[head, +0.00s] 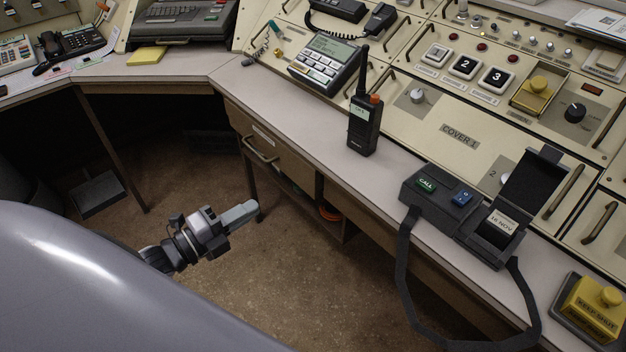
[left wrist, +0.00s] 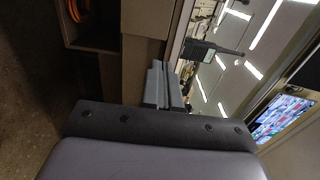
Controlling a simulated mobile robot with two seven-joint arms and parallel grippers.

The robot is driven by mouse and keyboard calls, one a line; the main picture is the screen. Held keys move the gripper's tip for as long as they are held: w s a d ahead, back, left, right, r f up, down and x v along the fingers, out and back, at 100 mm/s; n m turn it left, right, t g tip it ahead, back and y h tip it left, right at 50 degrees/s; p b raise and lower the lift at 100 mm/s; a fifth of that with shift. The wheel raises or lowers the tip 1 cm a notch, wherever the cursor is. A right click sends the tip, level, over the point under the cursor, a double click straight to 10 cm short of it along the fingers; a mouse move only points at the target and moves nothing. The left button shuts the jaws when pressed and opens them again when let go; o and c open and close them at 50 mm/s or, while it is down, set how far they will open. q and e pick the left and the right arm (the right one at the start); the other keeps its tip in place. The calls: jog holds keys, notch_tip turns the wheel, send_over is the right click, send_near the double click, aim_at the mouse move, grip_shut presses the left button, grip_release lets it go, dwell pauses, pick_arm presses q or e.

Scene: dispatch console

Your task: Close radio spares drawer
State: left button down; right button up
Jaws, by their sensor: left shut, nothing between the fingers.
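A wooden drawer (head: 273,158) with a bar handle (head: 260,150) and a pale label is under the front edge of the desk. Its front looks close to the desk edge; I cannot tell whether a small gap remains. The label is too small to read. My left gripper (head: 256,207) is shut and empty, in open air below and in front of the drawer, apart from the handle. Its shut fingers also show in the left wrist view (left wrist: 163,70), pointing towards the brown desk front. My right gripper is not in view.
An open compartment with an orange coil (left wrist: 80,10) lies beside the drawer. A handheld radio (head: 365,125) stands on the desk (head: 310,125) above. A call box (head: 433,195) with a hanging strap (head: 403,285) is to the right. The floor around my gripper is clear.

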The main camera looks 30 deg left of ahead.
aim_at(311, 173)
pick_arm(q)
jog(key=b+x, duration=0.2)
jog(key=x, duration=1.1)
jog(key=shift+w+d, duration=0.15)
jog(key=shift+w, duration=0.2)
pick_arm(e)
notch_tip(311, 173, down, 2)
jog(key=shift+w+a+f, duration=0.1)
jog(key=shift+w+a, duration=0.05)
pick_arm(q)
jog(key=shift+w, duration=0.1)
